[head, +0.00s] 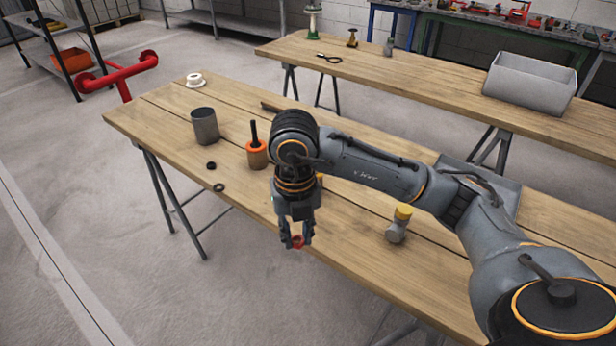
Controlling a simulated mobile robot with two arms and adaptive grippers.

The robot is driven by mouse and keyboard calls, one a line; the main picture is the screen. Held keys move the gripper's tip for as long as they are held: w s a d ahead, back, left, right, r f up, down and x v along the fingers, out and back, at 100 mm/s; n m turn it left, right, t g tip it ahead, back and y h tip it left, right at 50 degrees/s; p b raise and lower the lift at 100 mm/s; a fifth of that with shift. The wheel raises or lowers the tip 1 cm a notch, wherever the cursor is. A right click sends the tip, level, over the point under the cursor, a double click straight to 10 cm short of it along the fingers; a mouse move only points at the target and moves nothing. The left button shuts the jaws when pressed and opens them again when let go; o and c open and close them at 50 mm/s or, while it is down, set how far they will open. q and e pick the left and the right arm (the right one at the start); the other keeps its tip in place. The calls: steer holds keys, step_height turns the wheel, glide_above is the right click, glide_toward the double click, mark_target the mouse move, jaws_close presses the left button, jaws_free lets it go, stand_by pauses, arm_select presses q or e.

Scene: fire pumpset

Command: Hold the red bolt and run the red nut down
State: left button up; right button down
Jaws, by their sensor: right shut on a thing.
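My right gripper (298,238) hangs fingers down at the near edge of the wooden table. It is shut on a small red piece (298,242) that looks like the red nut. The piece is too small for me to be sure of its shape. The fingers hide part of it. I cannot make out a separate red bolt. My left gripper is not in view.
A grey cup (205,126), an orange pot (257,155) with a dark handle and two dark rings (219,187) stand left of my right arm. A yellow-topped grey fitting (398,225) is to the right. A grey bin (530,85) sits on the back table.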

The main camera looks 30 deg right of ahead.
mark_target(298, 248)
steer(key=n, duration=0.5)
steer(key=shift+s+a, duration=0.2)
steer(key=shift+s, duration=0.1)
steer(key=n, duration=0.5)
steer(key=s+n, duration=0.1)
steer(key=n, duration=0.4)
steer(key=s+a+n, duration=0.1)
steer(key=n, duration=0.5)
steer(key=shift+f, duration=0.2)
steer(key=s+n, duration=0.1)
steer(key=n, duration=0.5)
steer(key=s+n, duration=0.1)
steer(key=n, duration=0.5)
steer(key=s+n, duration=0.1)
steer(key=n, duration=0.5)
steer(key=shift+a+f, duration=0.3)
steer(key=shift+a, duration=0.05)
steer(key=shift+s, duration=0.1)
